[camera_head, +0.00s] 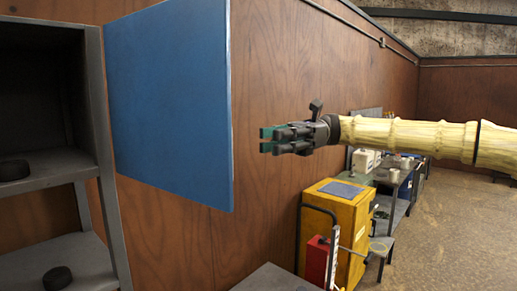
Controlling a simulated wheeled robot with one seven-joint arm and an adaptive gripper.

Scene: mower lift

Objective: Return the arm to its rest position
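My gripper (266,140) is in mid-air near the middle of the head view, pointing left. Its two green-tipped fingers are a little apart, with nothing visible between them. My arm (415,136), in a pale ribbed cover, reaches in level from the right edge. The gripper is just right of the edge of a blue door panel (168,95) in the picture; a narrow strip of wood wall shows between them. How far apart they are in depth I cannot tell.
A grey shelf cabinet (107,180) at left holds black round pieces (57,278) on its shelves. A yellow cabinet (338,215) and a red box (317,262) stand below my arm, with a workbench (400,180) beyond. The floor (460,230) at right is clear.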

